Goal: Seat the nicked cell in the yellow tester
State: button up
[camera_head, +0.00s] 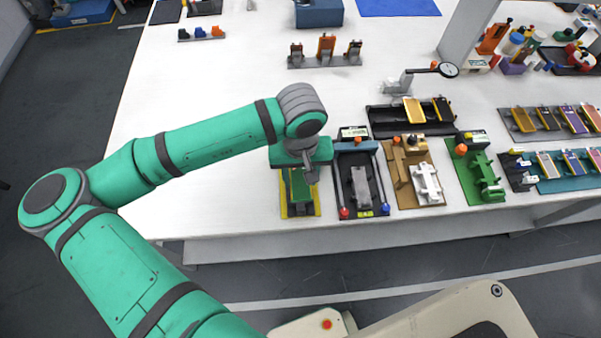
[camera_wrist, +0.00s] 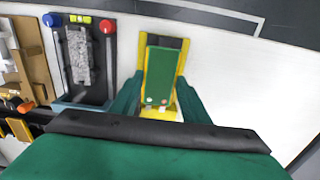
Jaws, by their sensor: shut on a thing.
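The yellow tester (camera_head: 284,211) stands at the table's front edge, left of the other fixtures. It also shows in the wrist view (camera_wrist: 183,55). A flat green cell (camera_wrist: 160,72) with two small round marks near its lower end lies over the tester's bed, lined up with it lengthwise. It also shows under the arm in the head view (camera_head: 300,187). My gripper (camera_wrist: 157,92) is shut on the green cell, one finger at each long side. I cannot tell whether the cell rests fully on the bed. No nick can be made out.
A black fixture (camera_head: 376,189) with a grey block stands close to the tester's right. A tan fixture (camera_head: 404,188) and a green fixture (camera_head: 466,178) stand farther right. Racks of cells (camera_head: 570,185) lie at the far right. The table left of the tester is clear.

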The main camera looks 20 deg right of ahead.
aim_at(299, 181)
jog(key=shift+w+a+f, duration=0.1)
jog(key=shift+w+f, duration=0.05)
jog(key=shift+f, duration=2.75)
jog(key=o, duration=1.1)
jog(key=shift+r, duration=0.1)
jog(key=shift+r, duration=3.4)
